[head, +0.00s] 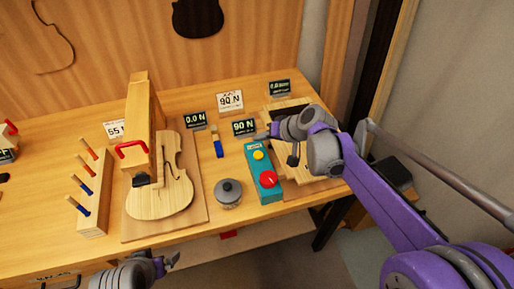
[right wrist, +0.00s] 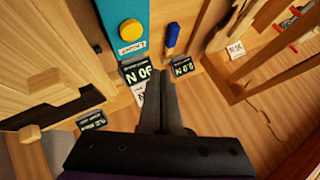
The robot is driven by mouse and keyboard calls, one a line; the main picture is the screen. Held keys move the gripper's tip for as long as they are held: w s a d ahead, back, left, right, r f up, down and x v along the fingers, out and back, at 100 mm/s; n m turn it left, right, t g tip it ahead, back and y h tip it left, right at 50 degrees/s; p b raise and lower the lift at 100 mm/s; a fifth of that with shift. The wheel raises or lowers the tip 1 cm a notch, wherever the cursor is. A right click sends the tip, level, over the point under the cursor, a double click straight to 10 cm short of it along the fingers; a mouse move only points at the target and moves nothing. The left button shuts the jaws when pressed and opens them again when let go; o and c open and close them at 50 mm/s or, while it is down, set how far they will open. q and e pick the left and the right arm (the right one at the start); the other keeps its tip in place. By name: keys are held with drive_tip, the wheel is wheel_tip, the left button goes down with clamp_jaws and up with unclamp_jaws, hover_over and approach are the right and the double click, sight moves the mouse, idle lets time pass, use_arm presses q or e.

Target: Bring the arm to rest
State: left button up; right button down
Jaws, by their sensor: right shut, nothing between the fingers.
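My right arm, purple and grey, reaches in from the right in the head view. Its gripper (head: 264,135) is over the bench, just above the far end of the teal control box (head: 252,172). In the right wrist view the fingers of this gripper (right wrist: 160,82) are together with nothing between them. They point towards the small dark displays and the blue-handled brush (right wrist: 173,36). My left gripper (head: 168,262) is at the bottom of the head view, in front of the bench edge. Its fingertips look apart and empty.
The wooden bench (head: 50,140) carries a violin body (head: 160,200) under a wooden press with a red handle, a rack of handled tools (head: 93,200), a grey lidded pot (head: 228,192) and several number displays. The control box has yellow and red buttons. Floor is clear before the bench.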

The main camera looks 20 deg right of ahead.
drive_tip(key=s, duration=0.4)
drive_tip(key=s+f+h, duration=0.1)
drive_tip(key=s, duration=0.3)
drive_tip(key=s+f+g+h, duration=0.1)
drive_tip(key=s, duration=0.3)
drive_tip(key=shift+s+a+n, duration=0.25)
drive_tip(key=shift+a+n, duration=0.05)
drive_tip(key=shift+a, duration=0.1)
drive_tip(key=s+d+f+h, duration=0.1)
drive_tip(key=s+f, duration=0.1)
drive_tip(key=s, duration=0.4)
drive_tip(key=s+d+f+h, duration=0.2)
drive_tip(key=s+f, duration=0.1)
drive_tip(key=s, duration=0.4)
drive_tip(key=shift+s+f+n+g+h, duration=0.15)
drive_tip(key=shift+s+n+g+h, duration=0.15)
drive_tip(key=shift+n+g, duration=0.1)
